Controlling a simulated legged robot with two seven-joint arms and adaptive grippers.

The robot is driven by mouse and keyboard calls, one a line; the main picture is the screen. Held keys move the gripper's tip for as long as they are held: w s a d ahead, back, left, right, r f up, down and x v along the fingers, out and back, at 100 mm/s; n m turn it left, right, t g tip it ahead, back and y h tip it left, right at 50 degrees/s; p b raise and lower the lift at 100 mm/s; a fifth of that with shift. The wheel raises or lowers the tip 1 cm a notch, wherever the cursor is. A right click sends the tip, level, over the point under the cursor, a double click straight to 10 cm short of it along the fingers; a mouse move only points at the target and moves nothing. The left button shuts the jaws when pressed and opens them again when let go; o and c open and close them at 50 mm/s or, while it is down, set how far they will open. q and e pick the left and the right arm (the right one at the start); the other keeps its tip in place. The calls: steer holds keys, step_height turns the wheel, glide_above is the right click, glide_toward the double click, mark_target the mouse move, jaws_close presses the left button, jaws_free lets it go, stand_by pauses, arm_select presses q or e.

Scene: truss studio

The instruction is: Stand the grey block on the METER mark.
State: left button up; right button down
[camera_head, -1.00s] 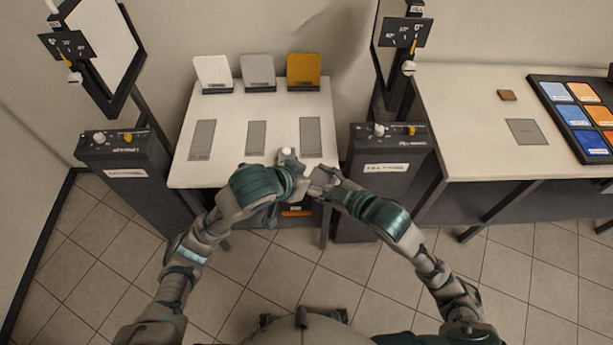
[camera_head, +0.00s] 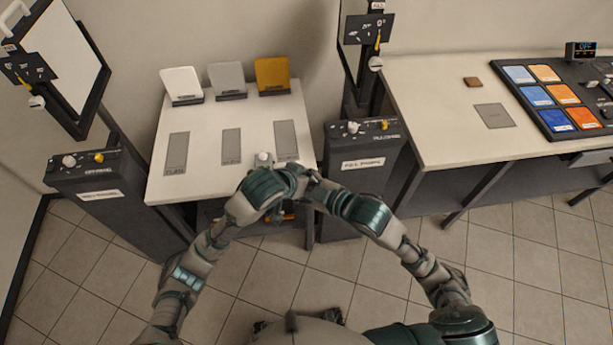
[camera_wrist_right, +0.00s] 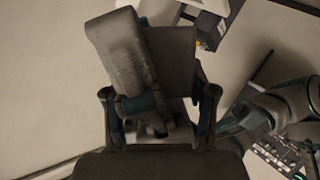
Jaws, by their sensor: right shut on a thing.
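My two grippers meet low in front of the left table in the head view. My right gripper (camera_head: 313,182) is shut on a dark grey block, which shows between its fingers in the right wrist view (camera_wrist_right: 172,62). A lighter grey part with a teal band lies across the block there and hides some of it. My left gripper (camera_head: 288,174) is close against the right one; its fingers are hidden. A grey square mark (camera_head: 494,116) lies bare on the right table, its label too small to read. Three grey marks, one of them in the middle (camera_head: 231,147), lie on the left table.
White (camera_head: 182,85), grey (camera_head: 227,80) and yellow (camera_head: 272,75) cards stand at the back of the left table (camera_head: 205,120). A dark control post (camera_head: 363,150) stands between the tables.

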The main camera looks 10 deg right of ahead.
arm_select(q)
steer(key=shift+s+d, duration=0.1)
steer(key=c, duration=0.9)
steer(key=shift+c, duration=0.6)
arm_select(e)
steer(key=shift+c, duration=1.3)
jaws_free()
